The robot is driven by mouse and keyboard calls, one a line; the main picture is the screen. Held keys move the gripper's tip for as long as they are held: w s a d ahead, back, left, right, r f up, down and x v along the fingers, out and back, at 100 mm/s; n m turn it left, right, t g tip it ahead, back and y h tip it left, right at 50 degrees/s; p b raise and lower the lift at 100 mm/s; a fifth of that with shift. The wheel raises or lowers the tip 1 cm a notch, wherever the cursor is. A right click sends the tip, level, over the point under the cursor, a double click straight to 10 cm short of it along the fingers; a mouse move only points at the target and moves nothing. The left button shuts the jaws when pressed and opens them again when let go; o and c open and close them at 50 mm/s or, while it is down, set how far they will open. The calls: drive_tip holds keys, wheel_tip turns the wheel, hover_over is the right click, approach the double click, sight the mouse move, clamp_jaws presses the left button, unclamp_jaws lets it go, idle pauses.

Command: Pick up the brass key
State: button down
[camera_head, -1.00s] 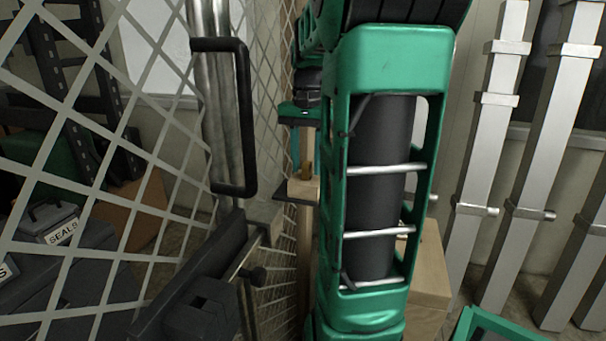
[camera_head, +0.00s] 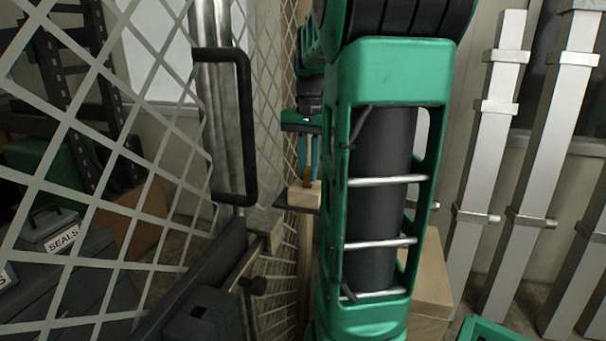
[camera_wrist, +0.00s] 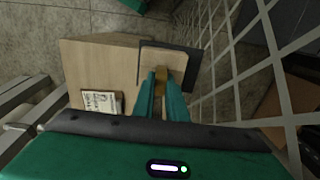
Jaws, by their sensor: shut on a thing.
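The brass key (camera_head: 308,152) shows as a narrow brass-coloured upright piece below my wrist in the head view. It also shows between the fingers in the wrist view (camera_wrist: 160,78). My gripper (camera_wrist: 162,88) is shut on it with its two teal fingers. In the head view, my gripper (camera_head: 309,172) is partly hidden by my arm. A pale wooden block (camera_head: 303,195) lies just below the key. I cannot tell whether the key touches the block.
The block sits on a dark plate (camera_head: 284,203) close beside the mesh fence (camera_head: 150,150). A black handle (camera_head: 248,125) is on the fence's post. A large wooden box (camera_wrist: 95,70) stands next to the plate. Metal posts (camera_head: 490,160) lean at the right.

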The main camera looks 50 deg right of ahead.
wheel_tip(320, 180, up, 6)
drive_tip(key=shift+r, duration=0.1)
drive_tip(key=s+d, duration=0.2)
drive_tip(key=s, duration=0.7)
drive_tip(key=s+d, duration=0.3)
drive_tip(key=s, duration=0.6)
drive_tip(key=shift+s+d, duration=0.35)
drive_tip(key=shift+s, duration=0.05)
